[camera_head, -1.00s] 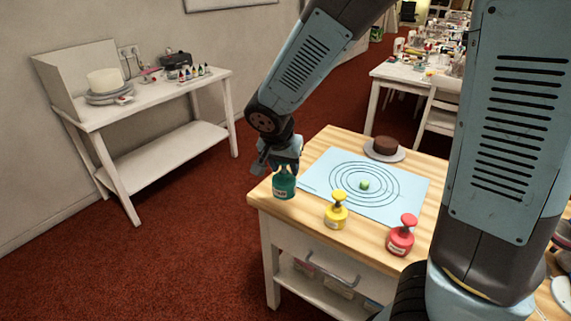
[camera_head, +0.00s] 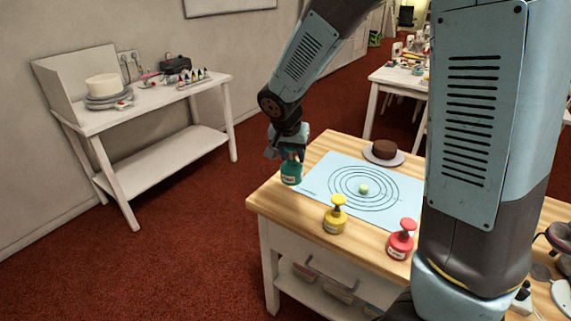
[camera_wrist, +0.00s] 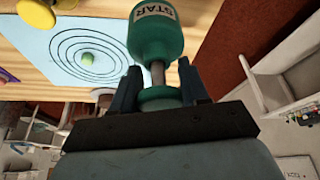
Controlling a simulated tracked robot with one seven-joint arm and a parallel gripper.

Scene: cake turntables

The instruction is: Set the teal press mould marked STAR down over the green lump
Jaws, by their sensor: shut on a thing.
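The teal press mould (camera_head: 291,173) is in my gripper (camera_head: 290,150) at the left edge of the blue mat. In the wrist view the mould (camera_wrist: 152,38) shows its STAR label, and the fingers of my gripper (camera_wrist: 158,85) are shut around its stem. I cannot tell for certain whether its base is clear of the mat. The green lump (camera_head: 364,189) sits near the centre of the rings on the blue mat (camera_head: 318,166), to the right of the mould and apart from it. The lump also shows in the wrist view (camera_wrist: 88,59).
A yellow press (camera_head: 335,216) and a red press (camera_head: 401,240) stand along the near edge of the wooden table (camera_head: 275,203). A brown cake on a plate (camera_head: 384,152) stands behind the mat. The mat between mould and lump is clear.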

